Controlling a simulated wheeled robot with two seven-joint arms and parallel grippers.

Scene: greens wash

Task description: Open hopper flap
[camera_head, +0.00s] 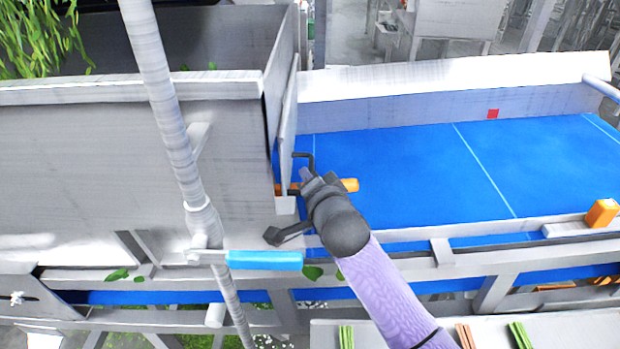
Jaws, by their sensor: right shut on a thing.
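The hopper (90,170) is a large grey metal box on the left. Its flap (288,120) is the narrow upright plate at the hopper's right end, above the blue belt (400,170). My right gripper (305,184) is at the lower part of the flap, shut on what looks like the flap's dark handle (306,156). An orange bar (350,185) shows on both sides of the gripper, partly hidden behind it. My left gripper is not in view.
A grey pipe (160,90) slants down in front of the hopper. A blue-sleeved lever (265,260) sticks out below. An orange box (601,213) sits on the belt's near rail at right. Greens (40,35) hang at the upper left. Bundled vegetables (522,335) lie at the bottom right.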

